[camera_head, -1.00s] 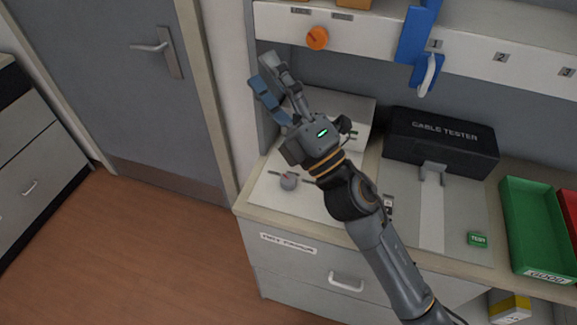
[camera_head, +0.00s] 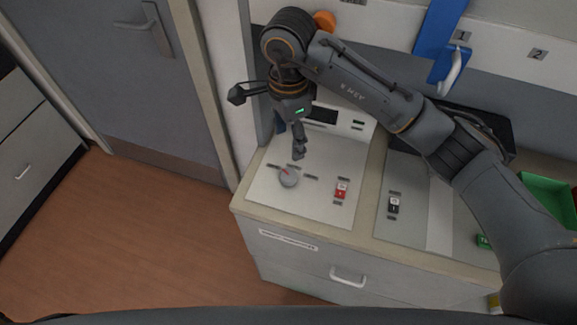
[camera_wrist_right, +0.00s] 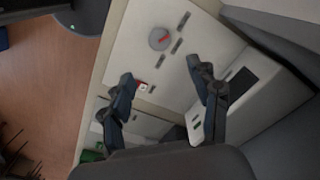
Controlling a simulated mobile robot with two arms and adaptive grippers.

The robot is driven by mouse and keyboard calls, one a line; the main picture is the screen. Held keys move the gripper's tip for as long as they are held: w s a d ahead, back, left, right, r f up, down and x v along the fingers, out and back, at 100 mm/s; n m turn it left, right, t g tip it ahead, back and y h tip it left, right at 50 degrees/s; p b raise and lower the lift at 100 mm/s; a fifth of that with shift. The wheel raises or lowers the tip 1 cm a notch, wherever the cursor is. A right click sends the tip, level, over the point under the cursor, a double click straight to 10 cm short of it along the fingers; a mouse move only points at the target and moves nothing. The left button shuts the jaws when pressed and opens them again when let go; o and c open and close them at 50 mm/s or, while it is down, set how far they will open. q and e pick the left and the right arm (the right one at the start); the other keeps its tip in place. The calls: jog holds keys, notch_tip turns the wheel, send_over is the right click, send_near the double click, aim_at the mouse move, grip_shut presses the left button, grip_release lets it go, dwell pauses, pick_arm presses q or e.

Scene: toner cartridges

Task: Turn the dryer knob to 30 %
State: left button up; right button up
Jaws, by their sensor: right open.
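The grey round dryer knob (camera_head: 289,177) sits on the white panel on the bench, with a red pointer mark on it. It also shows in the right wrist view (camera_wrist_right: 160,39), beyond the fingers and near the top. My right gripper (camera_head: 290,142) hangs above the panel, pointing down, a little behind the knob and apart from it. In the right wrist view its two fingers (camera_wrist_right: 165,83) are spread with nothing between them. The scale labels around the knob are too small to read. My left gripper is not in view.
A red switch (camera_head: 341,190) sits right of the knob, and a black switch (camera_head: 394,205) sits on the neighbouring panel. An upright panel with a dark display (camera_head: 322,115) stands behind. A blue bracket (camera_head: 444,45) hangs from the shelf. Floor is clear at left.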

aim_at(288, 174)
notch_tip(288, 174, down, 12)
jog(key=p, duration=0.3)
jog(key=shift+s+p, duration=0.1)
jog(key=shift+p, duration=0.25)
jog(key=shift+f, duration=0.55)
jog(key=c, duration=1.2)
